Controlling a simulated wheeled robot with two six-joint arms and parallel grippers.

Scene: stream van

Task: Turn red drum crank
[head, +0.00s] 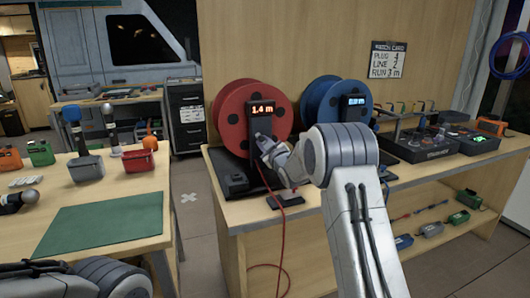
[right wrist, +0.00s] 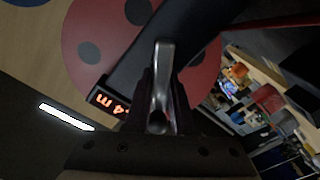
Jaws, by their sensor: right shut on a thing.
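The red drum (head: 235,103) stands upright on the wooden bench, and its small display (head: 262,109) reads 1.4 m. In the right wrist view the red drum (right wrist: 95,25) fills the top, with the lit display (right wrist: 107,102) at an angle. My right gripper (head: 266,146) is at the front of the drum, below the display. In the right wrist view its dark fingers are shut on the metal crank (right wrist: 164,70). Much of the crank is hidden in the head view. Part of my left arm shows at the bottom left, its gripper out of view.
A blue drum (head: 338,103) with its own display stands to the right of the red one. A red cable (head: 283,235) hangs over the bench's front edge. Black devices (head: 415,146) sit further right. A green mat (head: 100,228) lies on the left table.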

